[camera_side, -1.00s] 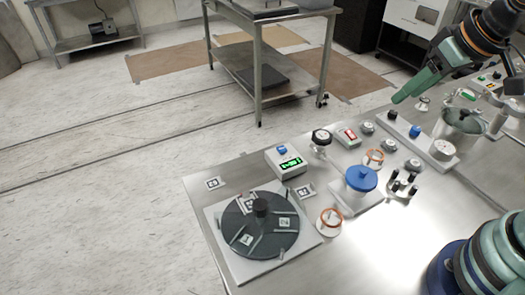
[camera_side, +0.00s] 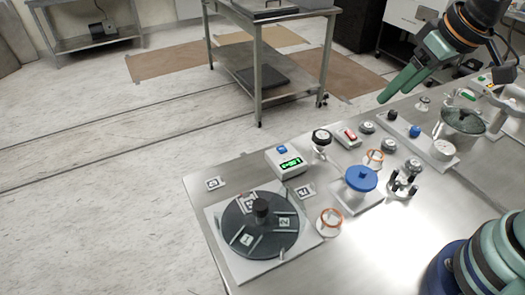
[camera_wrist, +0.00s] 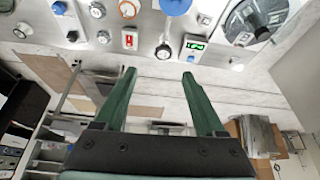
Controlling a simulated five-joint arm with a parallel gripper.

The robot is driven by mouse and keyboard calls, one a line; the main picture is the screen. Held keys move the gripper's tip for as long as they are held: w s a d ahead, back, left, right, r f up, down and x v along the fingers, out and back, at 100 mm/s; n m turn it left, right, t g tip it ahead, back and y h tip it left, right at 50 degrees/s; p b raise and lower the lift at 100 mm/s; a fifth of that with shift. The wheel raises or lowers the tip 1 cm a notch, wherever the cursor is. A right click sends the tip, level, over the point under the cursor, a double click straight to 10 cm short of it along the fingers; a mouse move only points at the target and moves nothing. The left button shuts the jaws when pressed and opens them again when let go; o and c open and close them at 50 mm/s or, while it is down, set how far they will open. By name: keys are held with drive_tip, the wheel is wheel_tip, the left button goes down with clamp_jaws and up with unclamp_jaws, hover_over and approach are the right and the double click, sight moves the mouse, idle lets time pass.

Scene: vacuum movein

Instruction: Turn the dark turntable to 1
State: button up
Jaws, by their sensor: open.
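The dark turntable (camera_side: 262,240) lies on a white square base (camera_side: 226,248) at the near left corner of the table. It has a black centre knob (camera_side: 261,206), raised bars and white number cards. The 1 card (camera_side: 246,240) is at its front left, the 2 card (camera_side: 285,222) at its right, and another card at its back left. My gripper (camera_side: 393,97) is open and empty, high above the table, up and right of the turntable. In the wrist view my gripper (camera_wrist: 159,73) shows two spread green fingers, with part of the turntable (camera_wrist: 240,20) at the top right.
Behind the turntable stands a white box with a green display (camera_side: 290,163). To its right are a blue-topped knob (camera_side: 361,179), an orange ring (camera_side: 330,217) and a red switch (camera_side: 349,136). A lidded pot (camera_side: 462,121) stands further right. The front middle of the table is bare.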

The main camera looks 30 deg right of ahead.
drive_tip(key=w+a+f+n+g, duration=0.2)
drive_tip(key=w+a+n+g, duration=0.15)
drive_tip(key=a, duration=1.05)
drive_tip(key=n+g, duration=0.2)
drive_tip(key=n, duration=0.2)
approach(260, 204)
wheel_tip(260, 204, down, 9)
drive_tip(key=shift+s+a+r, duration=0.1)
drive_tip(key=shift+s+a, duration=0.05)
drive_tip(key=shift+s, duration=0.05)
clamp_jaws()
drive_tip(key=shift+r, duration=0.1)
